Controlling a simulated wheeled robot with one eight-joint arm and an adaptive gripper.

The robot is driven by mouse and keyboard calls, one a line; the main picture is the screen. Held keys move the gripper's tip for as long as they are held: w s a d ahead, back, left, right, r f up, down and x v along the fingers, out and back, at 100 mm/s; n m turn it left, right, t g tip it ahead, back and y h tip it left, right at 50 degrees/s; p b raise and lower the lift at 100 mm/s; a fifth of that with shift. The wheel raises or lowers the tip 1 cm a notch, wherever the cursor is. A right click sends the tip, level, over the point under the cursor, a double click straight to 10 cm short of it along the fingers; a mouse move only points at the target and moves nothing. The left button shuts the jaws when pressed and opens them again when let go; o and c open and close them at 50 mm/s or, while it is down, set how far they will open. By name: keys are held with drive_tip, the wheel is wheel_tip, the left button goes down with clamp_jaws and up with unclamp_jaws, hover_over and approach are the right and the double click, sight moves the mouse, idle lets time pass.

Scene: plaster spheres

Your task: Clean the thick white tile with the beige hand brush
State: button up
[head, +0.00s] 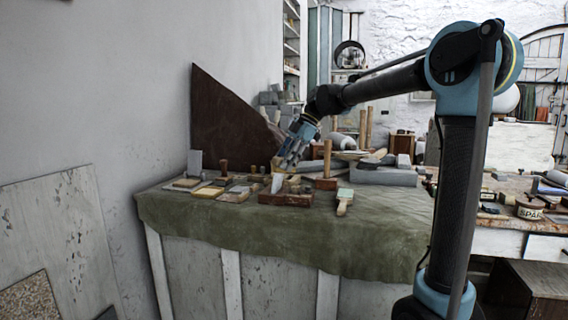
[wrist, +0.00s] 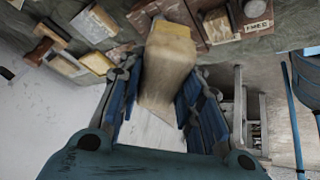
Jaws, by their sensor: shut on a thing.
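My gripper (head: 288,162) is over the cloth-covered bench in the head view. In the wrist view its blue fingers (wrist: 160,95) stand on either side of a beige, block-like thing with a yellowish end, which looks like the hand brush (wrist: 166,70). The gripper is shut on it. In the head view the held brush is hard to make out against the clutter. A pale, flat slab (head: 195,163) stands upright at the bench's left end and may be the thick white tile. I cannot tell the tile for certain in the wrist view.
A green cloth (head: 290,235) covers the bench. A yellowish block (head: 208,191), a reddish-brown block (head: 286,199) and a flat paintbrush (head: 345,201) lie near its front. A mallet (head: 326,170) stands upright close right of my gripper. A tall dark board (head: 225,125) leans behind.

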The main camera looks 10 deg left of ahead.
sight(279, 158)
drive_tip(key=shift+w+d+f, duration=0.1)
drive_tip(key=shift+w+d, duration=0.25)
drive_tip(key=shift+d, duration=0.1)
drive_tip(key=shift+a, duration=0.1)
drive_tip(key=shift+s+a+r, duration=0.6)
drive_tip(key=shift+s+r, duration=0.15)
drive_tip(key=shift+r, duration=0.1)
drive_tip(key=shift+a+f, duration=0.15)
drive_tip(key=shift+f, duration=0.6)
idle(0.4)
drive_tip(key=shift+s+a+r, duration=0.15)
drive_tip(key=shift+s+a, duration=0.55)
drive_tip(key=shift+a, duration=0.1)
drive_tip(key=shift+w, duration=0.1)
